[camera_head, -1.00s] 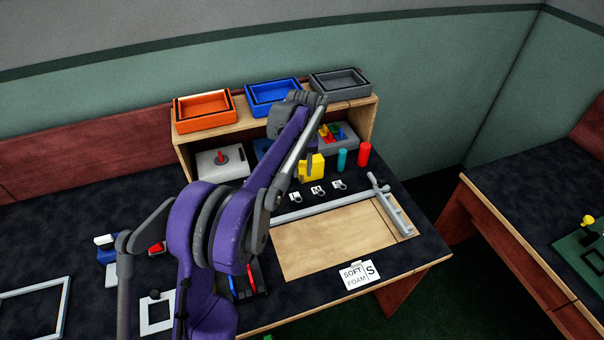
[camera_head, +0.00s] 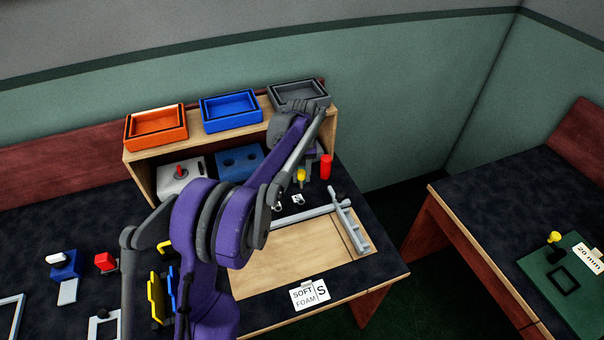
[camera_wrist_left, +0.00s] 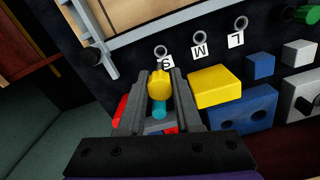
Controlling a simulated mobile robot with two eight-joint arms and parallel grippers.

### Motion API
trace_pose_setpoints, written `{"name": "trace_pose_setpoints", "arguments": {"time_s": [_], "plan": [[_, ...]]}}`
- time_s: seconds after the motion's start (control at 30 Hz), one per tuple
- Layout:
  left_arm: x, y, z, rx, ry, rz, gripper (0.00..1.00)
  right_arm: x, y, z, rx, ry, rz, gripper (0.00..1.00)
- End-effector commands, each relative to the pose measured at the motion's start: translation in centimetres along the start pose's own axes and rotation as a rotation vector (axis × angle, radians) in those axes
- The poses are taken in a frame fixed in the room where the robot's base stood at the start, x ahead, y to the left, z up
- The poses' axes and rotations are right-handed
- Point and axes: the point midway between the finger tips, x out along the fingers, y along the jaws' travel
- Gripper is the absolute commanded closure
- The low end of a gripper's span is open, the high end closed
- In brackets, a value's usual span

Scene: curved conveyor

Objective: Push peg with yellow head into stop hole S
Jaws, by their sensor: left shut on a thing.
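The yellow-headed peg (camera_wrist_left: 159,86) is between the fingertips of my left gripper (camera_wrist_left: 160,92), which is shut on it, in the left wrist view. Its yellow head also shows in the head view (camera_head: 301,175); its shaft is hard to make out. The stop hole S (camera_wrist_left: 161,52) is a small grey ring beside its white "S" label (camera_wrist_left: 167,62), just beyond the peg head in the wrist view. In the head view the ring and label (camera_head: 298,199) lie just below the yellow head. The peg appears apart from the ring. My right gripper is not in view.
A red cylinder (camera_head: 325,167) stands right of the gripper. A teal cylinder (camera_wrist_left: 160,109) shows behind the peg. A yellow block (camera_wrist_left: 215,87) is close to the right finger. Rings M (camera_wrist_left: 200,39) and L (camera_wrist_left: 241,23) are alongside. A grey rail bracket (camera_head: 348,220) borders the wooden board.

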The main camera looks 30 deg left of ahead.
Motion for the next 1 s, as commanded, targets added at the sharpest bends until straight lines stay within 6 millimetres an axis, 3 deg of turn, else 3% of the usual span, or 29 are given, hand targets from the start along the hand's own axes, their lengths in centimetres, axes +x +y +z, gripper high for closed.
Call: {"name": "trace_pose_setpoints", "arguments": {"time_s": [0.43, 1.0], "plan": [[0.7, 0.0, 0.0, 0.000, -0.001, -0.001, 1.00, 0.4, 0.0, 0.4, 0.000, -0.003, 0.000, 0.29], [5.5, 0.0, 0.0, 0.000, -0.001, -0.001, 1.00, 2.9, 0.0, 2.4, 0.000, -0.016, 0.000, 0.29]]}}
